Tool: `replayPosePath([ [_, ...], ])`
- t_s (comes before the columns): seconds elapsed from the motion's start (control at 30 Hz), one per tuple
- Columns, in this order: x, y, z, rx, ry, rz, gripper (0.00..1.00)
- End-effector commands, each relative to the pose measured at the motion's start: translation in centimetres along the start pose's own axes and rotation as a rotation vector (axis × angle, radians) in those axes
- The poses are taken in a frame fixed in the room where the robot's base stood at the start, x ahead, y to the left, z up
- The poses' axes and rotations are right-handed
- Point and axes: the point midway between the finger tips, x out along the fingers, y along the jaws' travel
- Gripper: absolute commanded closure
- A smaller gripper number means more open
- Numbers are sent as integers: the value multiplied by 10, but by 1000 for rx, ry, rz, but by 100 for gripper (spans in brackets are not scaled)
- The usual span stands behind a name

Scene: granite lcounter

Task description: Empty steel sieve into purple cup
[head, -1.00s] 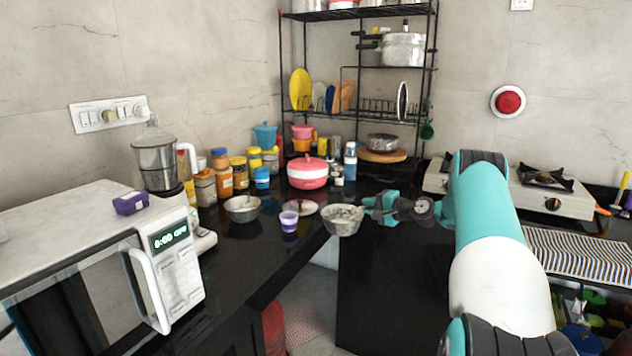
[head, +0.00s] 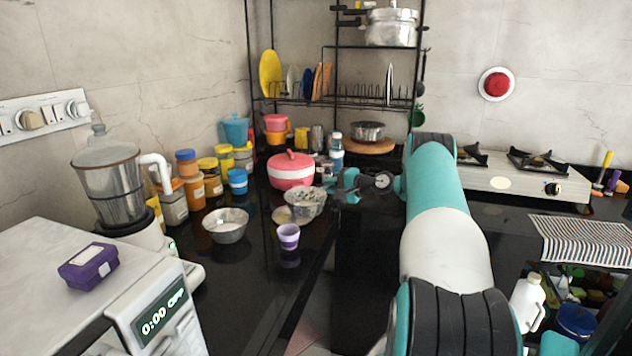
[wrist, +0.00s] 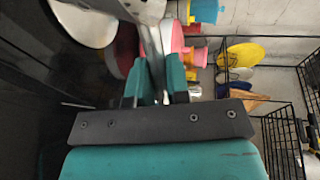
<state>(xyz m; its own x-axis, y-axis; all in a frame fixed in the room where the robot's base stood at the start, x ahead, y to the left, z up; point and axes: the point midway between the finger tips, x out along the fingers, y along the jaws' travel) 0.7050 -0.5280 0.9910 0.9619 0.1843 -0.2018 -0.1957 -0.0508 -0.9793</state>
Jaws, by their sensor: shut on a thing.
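The steel sieve (head: 305,205) is held out to the left of my gripper (head: 340,187) in the head view, with small dark and pale pieces showing inside. My gripper is shut on the sieve's handle, which shows between the fingers (wrist: 158,90) in the wrist view. The sieve looks roughly level, perhaps slightly tilted. The purple cup (head: 288,237) stands upright on the black counter, in front of and a little left of the sieve, apart from it. I cannot see inside the cup clearly.
A pink-and-white pot (head: 290,171) and several jars stand behind. Bare counter (head: 265,285) lies in front of the cup.

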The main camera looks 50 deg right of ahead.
Motion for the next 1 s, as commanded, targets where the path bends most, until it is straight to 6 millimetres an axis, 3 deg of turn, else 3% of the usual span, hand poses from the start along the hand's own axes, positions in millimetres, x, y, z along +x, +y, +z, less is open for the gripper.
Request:
replayPosePath([
  [0.47, 0, 1, 2, -5, -7, -7, 100],
  [0.77, -4, -33, 17, -407, 73, 74, 100],
  [1.0, -5, -35, 16, -428, 78, 80, 100],
])
